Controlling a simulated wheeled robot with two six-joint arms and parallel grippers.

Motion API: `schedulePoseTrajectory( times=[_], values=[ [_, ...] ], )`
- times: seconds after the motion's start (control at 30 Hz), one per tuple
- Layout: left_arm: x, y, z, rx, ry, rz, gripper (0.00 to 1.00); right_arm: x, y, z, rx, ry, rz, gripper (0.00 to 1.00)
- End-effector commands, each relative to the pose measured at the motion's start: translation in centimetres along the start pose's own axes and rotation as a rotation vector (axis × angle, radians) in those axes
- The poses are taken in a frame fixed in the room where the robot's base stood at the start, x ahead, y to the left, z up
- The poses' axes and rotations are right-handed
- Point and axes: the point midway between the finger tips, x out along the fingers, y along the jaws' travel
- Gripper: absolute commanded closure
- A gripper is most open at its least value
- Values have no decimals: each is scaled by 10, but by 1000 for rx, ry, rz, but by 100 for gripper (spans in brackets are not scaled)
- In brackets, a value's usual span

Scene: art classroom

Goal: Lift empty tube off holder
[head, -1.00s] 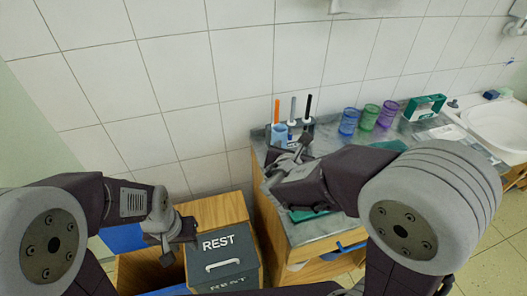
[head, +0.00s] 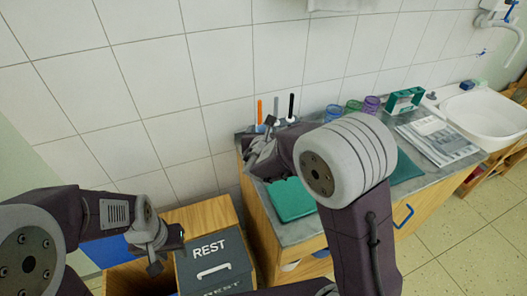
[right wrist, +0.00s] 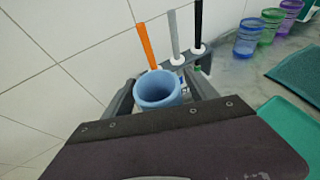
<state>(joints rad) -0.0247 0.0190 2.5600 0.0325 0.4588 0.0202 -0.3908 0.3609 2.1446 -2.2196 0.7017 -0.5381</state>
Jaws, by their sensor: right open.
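A light blue, open-topped tube (right wrist: 158,92) stands upright at the holder in the right wrist view, and its inside looks empty. The grey holder (right wrist: 187,61) behind it carries an orange stick (right wrist: 147,46), a grey stick (right wrist: 173,34) and a black stick (right wrist: 198,25). My right gripper (head: 264,131) is open at the holder, one finger on each side of the tube in the right wrist view. I cannot tell whether the fingers touch it. In the head view my right gripper hides most of the tube. My left gripper (head: 163,253) hangs beside the REST box, its jaws unclear.
The grey REST box (head: 213,262) stands left of the counter. Blue, green and purple cups (right wrist: 248,37) stand to the right of the holder. A green tray (head: 290,200) lies at the front of the counter. A newspaper (head: 438,138) and sink (head: 482,115) are further right. Tiled wall is close behind.

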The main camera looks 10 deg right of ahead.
Motion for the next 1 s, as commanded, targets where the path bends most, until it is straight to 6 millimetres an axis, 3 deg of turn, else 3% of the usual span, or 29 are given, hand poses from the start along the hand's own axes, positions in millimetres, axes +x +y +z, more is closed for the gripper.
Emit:
schedulePoseTrajectory(
  times=[0.2,0.43,0.47,0.77,0.87,1.0],
  values=[
    [0,0,0,0,0,0,64,2,0,0,1,0,1,33],
    [0,0,0,0,0,0,64,2,0,0,1,0,1,97],
    [0,0,0,0,0,0,64,2,0,0,1,0,1,100],
    [-1,0,0,0,0,0,64,0,0,2,1,0,0,100],
    [-5,0,0,0,0,0,64,-3,0,12,2,-1,1,100],
    [-16,0,-2,0,0,0,64,-14,0,39,4,-3,2,100]
  ],
)
